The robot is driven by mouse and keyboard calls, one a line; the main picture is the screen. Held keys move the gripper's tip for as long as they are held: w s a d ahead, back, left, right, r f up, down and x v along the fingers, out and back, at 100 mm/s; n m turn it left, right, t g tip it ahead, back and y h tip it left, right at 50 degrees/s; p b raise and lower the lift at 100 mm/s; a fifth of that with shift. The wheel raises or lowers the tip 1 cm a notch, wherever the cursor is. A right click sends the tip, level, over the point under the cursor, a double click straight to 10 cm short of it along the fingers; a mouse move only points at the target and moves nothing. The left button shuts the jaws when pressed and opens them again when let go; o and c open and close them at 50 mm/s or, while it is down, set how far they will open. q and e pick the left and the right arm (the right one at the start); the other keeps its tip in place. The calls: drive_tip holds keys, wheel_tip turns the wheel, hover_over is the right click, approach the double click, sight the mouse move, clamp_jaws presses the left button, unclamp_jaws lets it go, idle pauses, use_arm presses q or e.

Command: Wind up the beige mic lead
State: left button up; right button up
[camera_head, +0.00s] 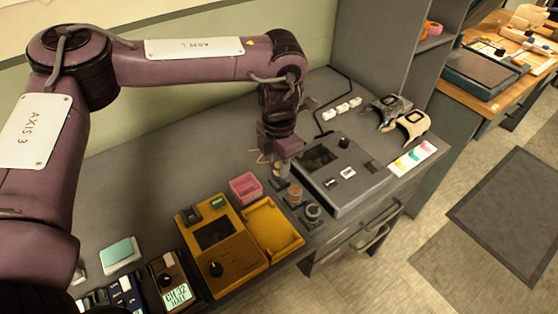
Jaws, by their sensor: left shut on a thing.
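My left gripper (279,160) hangs down over the front middle of the grey bench, beside the grey device. It is shut on what looks like the beige mic lead (258,155), a thin pale cord. A short stretch of the cord shows just left of the jaws. The rest of the lead is hidden behind the gripper or too small to make out. My right gripper is not in view.
A grey device (347,176) with a dark screen stands right of the gripper. Small round knobs or jars (312,212) stand close below. A pink box (245,187), an open yellow case (272,229) and a yellow device (216,240) are left. Bare bench (165,185) lies behind them.

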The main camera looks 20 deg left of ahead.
use_arm(q)
drive_tip(key=shift+f, duration=0.2)
drive_tip(key=shift+f+b, duration=0.55)
drive_tip(key=shift+f, duration=0.4)
idle(0.6)
drive_tip(key=shift+r+m+p, duration=0.1)
drive_tip(key=shift+m+p, duration=0.45)
drive_tip(key=shift+m, duration=0.45)
drive_tip(key=m, duration=0.6)
drive_tip(key=shift+p, duration=0.4)
drive_tip(key=m, duration=0.4)
drive_tip(key=shift+m, duration=0.4)
drive_tip(key=m, duration=0.5)
drive_tip(key=shift+m, duration=0.3)
